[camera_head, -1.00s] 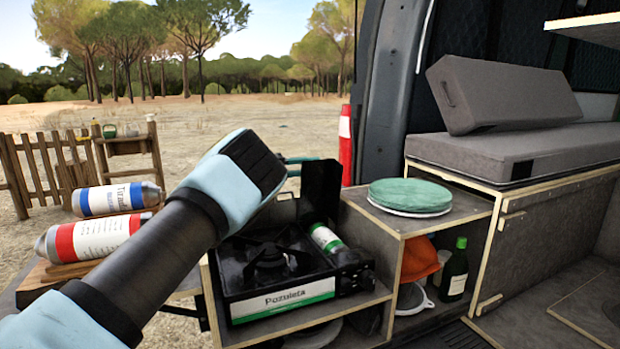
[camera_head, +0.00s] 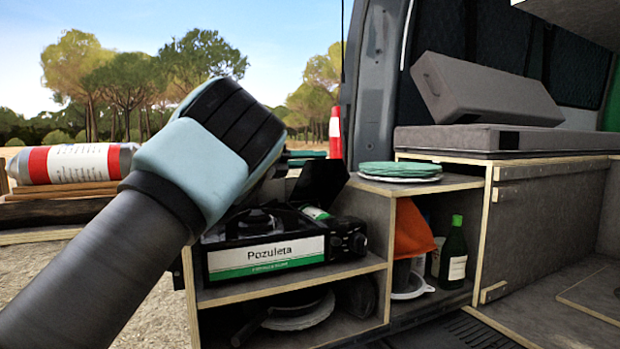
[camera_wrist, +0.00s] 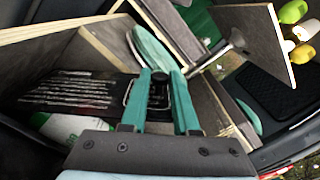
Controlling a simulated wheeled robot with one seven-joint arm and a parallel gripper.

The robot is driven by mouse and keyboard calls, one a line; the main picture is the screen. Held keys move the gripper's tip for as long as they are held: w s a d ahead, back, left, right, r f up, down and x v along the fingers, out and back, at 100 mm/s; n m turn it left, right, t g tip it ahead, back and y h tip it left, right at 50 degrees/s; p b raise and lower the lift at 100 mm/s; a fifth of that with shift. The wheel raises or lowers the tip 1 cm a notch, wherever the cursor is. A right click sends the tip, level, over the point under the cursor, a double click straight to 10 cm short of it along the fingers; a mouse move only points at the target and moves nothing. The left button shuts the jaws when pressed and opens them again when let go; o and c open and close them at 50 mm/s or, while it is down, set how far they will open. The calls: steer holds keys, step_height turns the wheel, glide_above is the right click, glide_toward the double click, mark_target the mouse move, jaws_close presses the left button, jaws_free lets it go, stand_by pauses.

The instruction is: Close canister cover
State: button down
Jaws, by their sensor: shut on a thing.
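The black camping stove (camera_head: 268,245) stands on the top shelf of the wooden cabinet. Its black canister cover (camera_head: 322,182) is raised and tilted at the stove's right side. The green and white gas canister (camera_head: 316,212) lies under it, partly hidden. In the wrist view, the cover (camera_wrist: 75,92) shows its white print, with the canister (camera_wrist: 65,130) beside it. My gripper's teal fingers (camera_wrist: 158,90) are shut on a black part that appears to be the cover's edge. In the head view, my wrist hides most of the gripper (camera_head: 300,157).
Teal-topped plates (camera_head: 400,170) sit on the cabinet right of the stove. An orange item (camera_head: 411,230) and a green bottle (camera_head: 454,255) stand in the compartment below. A red-banded bottle (camera_head: 75,163) lies at the left. Pans (camera_head: 300,310) fill the lower shelf.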

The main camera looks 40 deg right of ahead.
mark_target(320, 180)
steer(key=shift+s+a+f+m+b, duration=0.25)
steer(key=shift+s+f+m+b, duration=0.45)
steer(key=shift+b, duration=1.2)
steer(key=shift+s+a+f+m+b, duration=0.25)
steer(key=shift+s+f+m+b, duration=0.35)
steer(key=shift+b, duration=1.25)
steer(key=shift+s+a+f+m+b, duration=0.35)
steer(key=shift+f+m+b, duration=0.55)
steer(key=shift+b, duration=1)
steer(key=shift+s+d+f, duration=0.1)
steer(key=shift+f, duration=0.05)
steer(key=c, duration=0.7)
jaws_free()
step_height(320, 180, up, 10)
steer(key=shift+p, duration=1.15)
